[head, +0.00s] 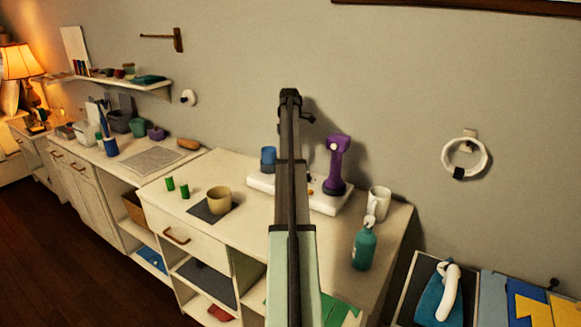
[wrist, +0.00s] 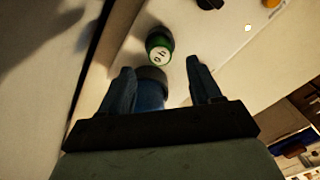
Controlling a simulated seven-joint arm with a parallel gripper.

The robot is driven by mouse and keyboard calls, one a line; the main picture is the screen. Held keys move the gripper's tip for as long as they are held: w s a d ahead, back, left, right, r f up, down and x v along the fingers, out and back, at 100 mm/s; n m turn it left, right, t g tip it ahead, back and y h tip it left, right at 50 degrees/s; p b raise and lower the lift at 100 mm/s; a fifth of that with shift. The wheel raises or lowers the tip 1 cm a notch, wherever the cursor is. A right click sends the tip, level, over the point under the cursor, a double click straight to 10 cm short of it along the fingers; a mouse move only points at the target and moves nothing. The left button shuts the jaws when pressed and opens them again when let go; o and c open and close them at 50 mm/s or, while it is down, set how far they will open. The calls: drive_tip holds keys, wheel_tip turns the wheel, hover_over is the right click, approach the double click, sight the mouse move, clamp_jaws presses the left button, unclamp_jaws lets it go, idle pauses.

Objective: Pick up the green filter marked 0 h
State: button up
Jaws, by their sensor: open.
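In the wrist view a green filter (wrist: 159,44) stands on a white surface, just beyond my fingertips. Its white end label has dark, turned characters that look like 0 h. My gripper (wrist: 159,66) is open, with its fingers apart and the filter not between them. A blue cylinder with a dark rim (wrist: 150,92) shows between the fingers, nearer than the filter; I cannot tell whether it touches them. In the head view two more green cylinders (head: 170,183) (head: 184,190) stand on the cabinet top; their markings are too small to read.
In the head view a white tray (head: 327,203) holds a blue cup (head: 268,155) and a purple device (head: 338,165). A tan pot (head: 219,200) stands on a dark mat at left. A white mug (head: 378,202) and teal bottle (head: 364,247) stand at right. The wall is close behind.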

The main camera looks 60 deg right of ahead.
drive_tip(key=shift+s+d+f, duration=0.1)
drive_tip(key=shift+f, duration=1.3)
drive_tip(key=shift+s+d+f, duration=0.1)
drive_tip(key=shift+f, duration=1.25)
drive_tip(key=c, duration=1.1)
